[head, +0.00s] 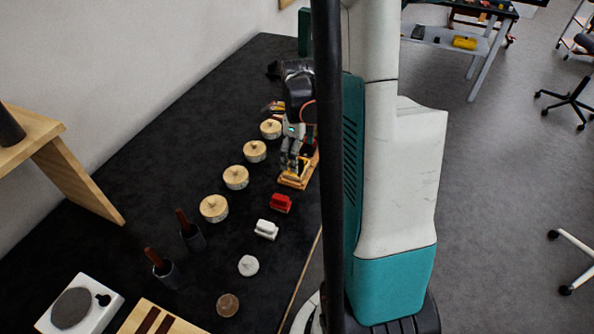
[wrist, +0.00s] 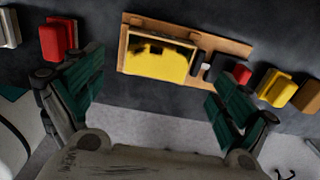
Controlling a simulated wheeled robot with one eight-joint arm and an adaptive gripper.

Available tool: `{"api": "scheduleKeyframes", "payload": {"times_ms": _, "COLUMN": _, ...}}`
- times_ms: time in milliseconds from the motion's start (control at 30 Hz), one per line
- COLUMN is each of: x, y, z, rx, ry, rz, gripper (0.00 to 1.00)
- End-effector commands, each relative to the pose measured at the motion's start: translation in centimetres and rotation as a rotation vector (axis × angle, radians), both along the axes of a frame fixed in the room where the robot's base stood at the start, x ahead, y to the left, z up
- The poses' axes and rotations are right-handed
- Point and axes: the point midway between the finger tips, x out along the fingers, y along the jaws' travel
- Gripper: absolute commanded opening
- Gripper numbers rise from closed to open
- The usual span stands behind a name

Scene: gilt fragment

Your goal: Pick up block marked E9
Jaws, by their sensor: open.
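No marking E9 can be read on any block in either view. A yellow block (wrist: 155,62) with dark marks on top sits in a framed recess of a wooden tray (wrist: 133,20). The tray also shows in the head view (head: 291,182), with the yellow piece (head: 297,168) in it. My gripper (wrist: 156,84) is open, its two green-padded fingers spread left and right of the yellow block in the wrist view, with nothing held. In the head view my gripper (head: 291,162) is over the tray and partly hides it; the gap to the block cannot be judged.
A red block (head: 280,203), a white block (head: 266,229) and a white round piece (head: 248,265) stand in front of the tray. Several round wooden boxes (head: 236,177) line its left. Beyond it, the wrist view shows another yellow block (wrist: 273,87) and a tan block (wrist: 305,95).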

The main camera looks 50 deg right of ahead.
Motion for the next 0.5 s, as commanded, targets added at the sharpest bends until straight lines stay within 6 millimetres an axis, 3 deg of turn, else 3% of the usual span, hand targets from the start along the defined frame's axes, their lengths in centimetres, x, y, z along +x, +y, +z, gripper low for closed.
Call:
{"api": "scheduleKeyframes", "payload": {"times_ms": 233, "x": 0.1, "y": 0.3, "z": -3.8, "rx": 0.000, "ry": 0.000, "rz": 0.000, "gripper": 0.95}}
{"api": "scheduleKeyframes", "payload": {"times_ms": 500, "x": 0.1, "y": 0.3, "z": -4.3, "rx": 0.000, "ry": 0.000, "rz": 0.000, "gripper": 0.95}}
